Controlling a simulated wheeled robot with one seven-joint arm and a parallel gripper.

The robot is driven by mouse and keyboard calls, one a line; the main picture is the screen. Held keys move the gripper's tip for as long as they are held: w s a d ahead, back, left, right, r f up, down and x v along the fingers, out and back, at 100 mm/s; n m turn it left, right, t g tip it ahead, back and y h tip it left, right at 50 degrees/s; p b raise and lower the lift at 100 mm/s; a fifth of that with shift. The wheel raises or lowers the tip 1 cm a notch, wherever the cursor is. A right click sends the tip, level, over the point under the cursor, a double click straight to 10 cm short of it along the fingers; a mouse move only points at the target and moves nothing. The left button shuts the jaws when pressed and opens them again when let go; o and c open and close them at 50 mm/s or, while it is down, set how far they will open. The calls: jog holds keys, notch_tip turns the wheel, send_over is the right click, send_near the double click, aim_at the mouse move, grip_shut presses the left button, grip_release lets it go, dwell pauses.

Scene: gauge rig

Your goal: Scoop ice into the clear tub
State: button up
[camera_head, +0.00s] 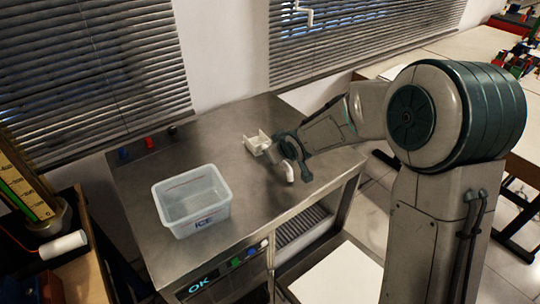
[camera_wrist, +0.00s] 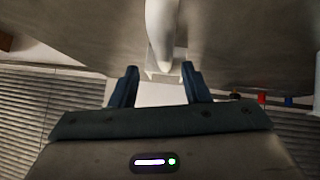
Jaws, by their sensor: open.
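The clear tub (camera_head: 178,217), marked ICE, stands on the metal counter and looks empty. A white curved piece (camera_head: 290,172), which looks like the scoop or its handle, is close to my gripper (camera_head: 277,156) on the right part of the counter. In the wrist view the white piece (camera_wrist: 160,30) comes down from the top edge, its narrow end in line with the gap between the fingers. My gripper (camera_wrist: 160,70) is open, with nothing clearly held. Whether the fingers touch the white piece cannot be told. No ice is clearly visible.
A small white open holder (camera_head: 257,143) sits on the counter beyond my gripper. Blue, red and black knobs line the counter's back left. An OK display (camera_head: 199,286) and buttons are on its front. The metal top (camera_head: 215,150) between tub and holder is clear.

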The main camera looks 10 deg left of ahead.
jog(key=f, duration=0.1)
jog(key=a+f, duration=0.1)
jog(key=w, duration=0.1)
jog(key=shift+w+a+f, duration=0.1)
jog(key=shift+a+f, duration=0.15)
jog(key=shift+f, duration=0.15)
jog(key=shift+w+a+f, duration=0.2)
jog(key=shift+w+f, duration=0.15)
jog(key=shift+w, duration=0.05)
grip_shut()
